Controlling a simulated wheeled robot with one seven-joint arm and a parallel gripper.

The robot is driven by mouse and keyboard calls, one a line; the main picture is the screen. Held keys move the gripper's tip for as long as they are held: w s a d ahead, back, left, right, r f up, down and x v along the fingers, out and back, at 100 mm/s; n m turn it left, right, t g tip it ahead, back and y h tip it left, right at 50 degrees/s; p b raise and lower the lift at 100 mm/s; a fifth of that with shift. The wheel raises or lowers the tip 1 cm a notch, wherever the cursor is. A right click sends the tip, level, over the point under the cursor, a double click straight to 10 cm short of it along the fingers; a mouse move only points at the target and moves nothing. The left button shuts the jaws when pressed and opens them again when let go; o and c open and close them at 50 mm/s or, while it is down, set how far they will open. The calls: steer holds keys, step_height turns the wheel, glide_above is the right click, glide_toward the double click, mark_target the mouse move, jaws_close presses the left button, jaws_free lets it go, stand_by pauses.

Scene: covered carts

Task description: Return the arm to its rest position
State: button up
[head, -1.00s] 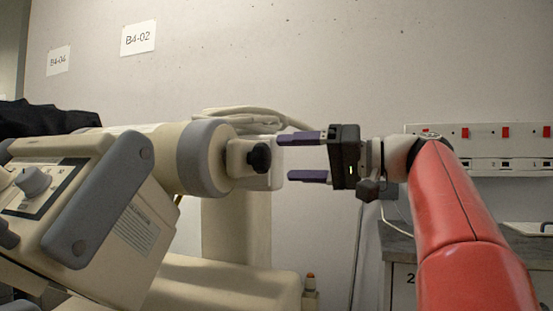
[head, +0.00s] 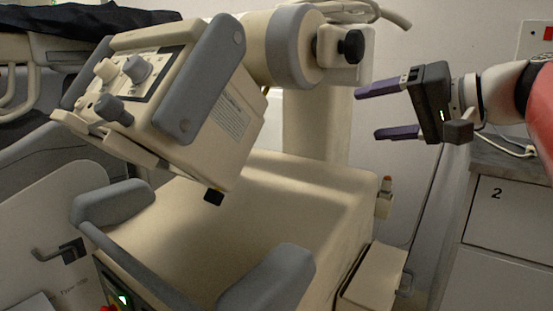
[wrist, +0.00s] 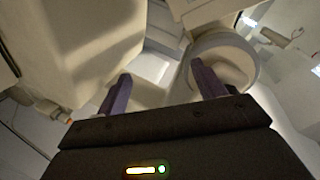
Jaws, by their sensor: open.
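My gripper (head: 383,112) is at the right in the head view, with two purple fingers spread apart and nothing between them. It points left toward the cream machine's cylindrical arm end, and a gap shows between the fingertips and the black knob (head: 351,46) there. My red arm comes in from the right edge; most of it is out of frame. In the wrist view my gripper (wrist: 158,88) shows both purple fingers apart, with pale machine parts beyond them.
The cream machine (head: 290,207) with its tilted control panel (head: 145,75) and grey handles fills the left and middle. A cabinet (head: 511,235) marked 2 stands at the right below my arm. A black cover (head: 85,18) lies at the back left.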

steer(key=s+a+f+g+h, duration=0.1)
steer(key=s+f+h, duration=0.2)
steer(key=f, duration=0.8)
steer(key=s+a+f+n+g+h, duration=0.1)
steer(key=s+f+h, duration=0.3)
steer(key=s+f, duration=0.4)
steer(key=s+a+f+g+h, duration=0.1)
steer(key=s+f, duration=0.5)
steer(key=f, duration=0.9)
steer(key=g+h, duration=0.1)
steer(key=h, duration=0.1)
steer(key=shift+f+n+h+p, duration=0.2)
steer(key=shift+n+h+p, duration=0.2)
